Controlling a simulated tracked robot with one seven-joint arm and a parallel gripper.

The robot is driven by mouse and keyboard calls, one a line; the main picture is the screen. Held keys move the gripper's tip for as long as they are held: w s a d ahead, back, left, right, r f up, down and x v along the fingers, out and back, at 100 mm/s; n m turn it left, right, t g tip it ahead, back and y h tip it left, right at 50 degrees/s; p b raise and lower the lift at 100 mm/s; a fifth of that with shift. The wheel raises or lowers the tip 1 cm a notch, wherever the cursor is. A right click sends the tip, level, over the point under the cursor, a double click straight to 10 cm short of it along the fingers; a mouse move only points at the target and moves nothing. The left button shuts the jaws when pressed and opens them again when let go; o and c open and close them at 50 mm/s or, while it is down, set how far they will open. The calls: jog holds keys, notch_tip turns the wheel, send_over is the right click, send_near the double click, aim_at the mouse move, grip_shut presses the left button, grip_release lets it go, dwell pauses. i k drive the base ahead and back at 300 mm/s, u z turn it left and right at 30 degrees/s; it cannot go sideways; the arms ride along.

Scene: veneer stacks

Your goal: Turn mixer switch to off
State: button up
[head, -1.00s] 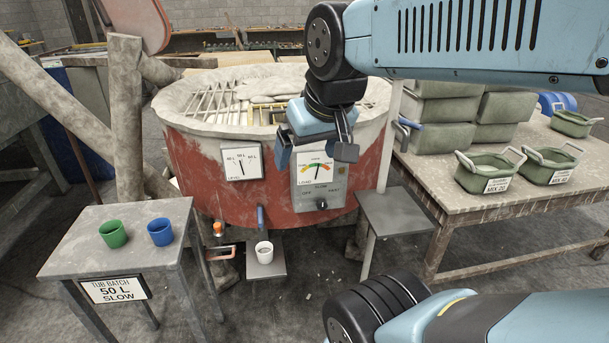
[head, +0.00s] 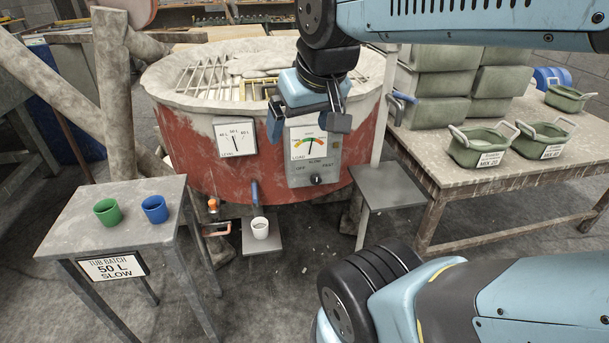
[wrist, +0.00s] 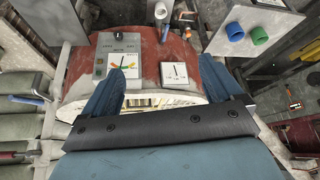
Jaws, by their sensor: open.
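The mixer switch (head: 316,180) is a dark round knob low on a grey panel (head: 330,167) on the front of the red mixer tub (head: 196,160). OFF, SLOW and FAST are marked around it. Its pointer is too small to read surely, but it seems to point up toward SLOW. A coloured load dial sits above it. My gripper (head: 308,122) is open and empty in front of the panel's top edge, above the knob and apart from it. In the wrist view the knob (wrist: 118,36) appears upside down beyond my spread fingers (wrist: 160,68).
A level gauge (head: 235,138) is left of the panel. A small shelf (head: 388,188) and post stand close on its right. A side table (head: 72,232) holds green and blue cups. A white cup (head: 260,228) stands below the tub. Green tubs (head: 478,146) sit on the right bench.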

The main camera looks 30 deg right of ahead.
aim_at(315, 179)
jog(key=z, duration=1.4)
jog(key=k, duration=1.35)
jog(key=u, duration=1.3)
jog(key=i, duration=1)
